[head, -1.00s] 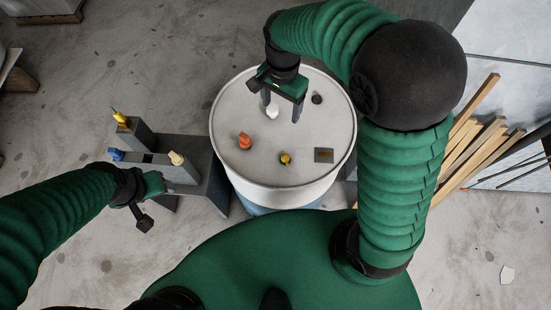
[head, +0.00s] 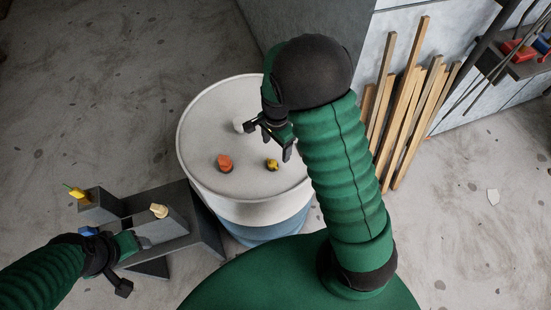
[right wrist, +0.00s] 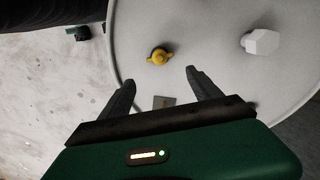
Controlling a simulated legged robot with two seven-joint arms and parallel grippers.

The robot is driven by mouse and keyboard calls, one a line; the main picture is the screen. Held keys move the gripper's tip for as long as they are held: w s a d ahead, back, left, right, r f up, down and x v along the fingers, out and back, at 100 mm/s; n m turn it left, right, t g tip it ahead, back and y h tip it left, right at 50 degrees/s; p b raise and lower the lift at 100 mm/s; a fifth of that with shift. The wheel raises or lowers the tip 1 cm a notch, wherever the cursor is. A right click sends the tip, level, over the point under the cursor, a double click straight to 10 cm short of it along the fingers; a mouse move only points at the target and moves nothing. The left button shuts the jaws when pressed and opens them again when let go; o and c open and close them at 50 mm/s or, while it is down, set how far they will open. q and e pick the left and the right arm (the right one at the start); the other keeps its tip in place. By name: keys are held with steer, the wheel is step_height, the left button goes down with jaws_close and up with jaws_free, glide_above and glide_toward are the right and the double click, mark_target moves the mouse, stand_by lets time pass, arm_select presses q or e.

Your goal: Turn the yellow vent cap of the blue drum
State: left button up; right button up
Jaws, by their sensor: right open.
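The blue drum (head: 262,228) has a pale lid (head: 215,115) in the head view. The yellow vent cap (head: 272,165) sits upright on the lid, towards my side. My right gripper (head: 270,142) is open and empty above the lid, close to the yellow cap. In the right wrist view, the yellow cap (right wrist: 159,56) lies just beyond the gap between the spread fingertips (right wrist: 160,78), apart from both. My left gripper (head: 122,266) is at the lower left, by the grey stand, far from the drum's caps; its jaws are unclear.
An orange cap (head: 225,163) and a white cap (head: 239,126) also stand on the lid. A small square plate (right wrist: 164,102) lies between my right fingers in the wrist view. A grey stand (head: 180,222) with small coloured pieces is left of the drum. Wooden battens (head: 405,115) lean at right.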

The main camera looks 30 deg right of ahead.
mark_target(272, 162)
steer(key=f, duration=0.2)
steer(key=a+f, duration=0.1)
steer(key=f, duration=0.1)
steer(key=a+f, duration=0.1)
steer(key=f, duration=0.2)
steer(key=shift+w+a, duration=0.1)
steer(key=shift+a, duration=0.15)
steer(key=shift+a+f, duration=0.15)
steer(key=shift+f, duration=0.2)
steer(key=shift+d+f, duration=0.15)
steer(key=shift+d, duration=0.55)
steer(key=shift+d+f, duration=0.1)
steer(key=shift+d, duration=0.25)
steer(key=c, duration=0.4)
steer(key=shift+a, duration=0.1)
steer(key=shift+c, duration=1.2)
steer(key=shift+a, duration=0.45)
steer(key=c, duration=0.7)
arm_select(q)
steer(key=shift+w+a+r, duration=0.1)
steer(key=shift+a, duration=0.55)
arm_select(e)
steer(key=shift+c, duration=0.2)
